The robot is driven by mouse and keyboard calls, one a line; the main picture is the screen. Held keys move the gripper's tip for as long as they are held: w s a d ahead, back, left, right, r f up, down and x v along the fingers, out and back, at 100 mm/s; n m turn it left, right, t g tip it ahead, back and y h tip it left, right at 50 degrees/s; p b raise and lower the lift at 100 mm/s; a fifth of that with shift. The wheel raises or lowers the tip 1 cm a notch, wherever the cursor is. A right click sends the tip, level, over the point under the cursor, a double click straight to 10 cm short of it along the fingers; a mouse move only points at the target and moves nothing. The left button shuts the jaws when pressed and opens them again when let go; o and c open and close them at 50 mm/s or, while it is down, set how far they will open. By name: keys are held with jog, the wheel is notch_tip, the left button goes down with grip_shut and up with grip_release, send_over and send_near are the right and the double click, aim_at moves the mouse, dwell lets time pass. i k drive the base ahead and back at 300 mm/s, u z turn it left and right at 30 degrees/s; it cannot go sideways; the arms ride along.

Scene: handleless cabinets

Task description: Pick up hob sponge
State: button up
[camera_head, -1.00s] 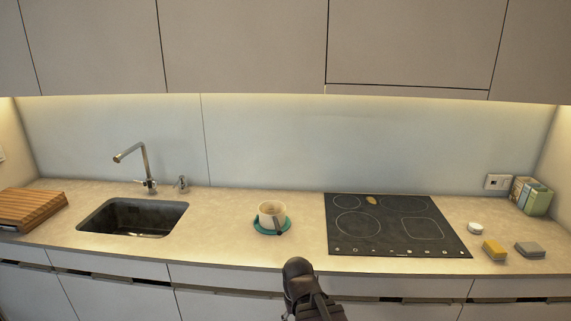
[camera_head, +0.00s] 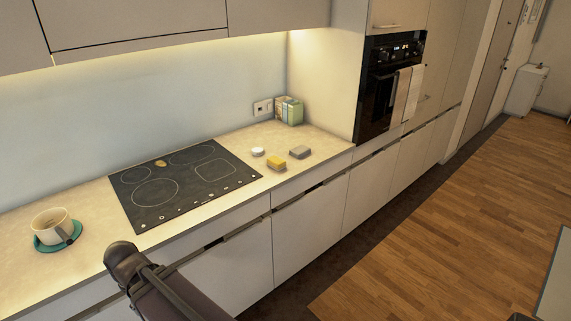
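A small yellow oval piece (camera_head: 160,163), which looks like a sponge, lies on the far part of the black hob (camera_head: 147,192). A yellow block (camera_head: 276,162), also sponge-like, lies on the counter to the right of the hob. Dark links of my arm show at the bottom left, in front of the counter's edge. My gripper's fingers do not show, and nothing in view is seen held.
A cup (camera_head: 52,222) stands on a teal saucer (camera_head: 40,246) left of the hob. A white round item (camera_head: 258,151), a grey block (camera_head: 300,152) and a box (camera_head: 289,110) are to the right. Wooden floor (camera_head: 440,220) is open beyond the cabinets; an oven (camera_head: 388,85) stands beside the counter.

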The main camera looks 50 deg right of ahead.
aim_at(276, 162)
jog(key=z, duration=1.55)
jog(key=k, duration=0.95)
jog(key=i, duration=0.7)
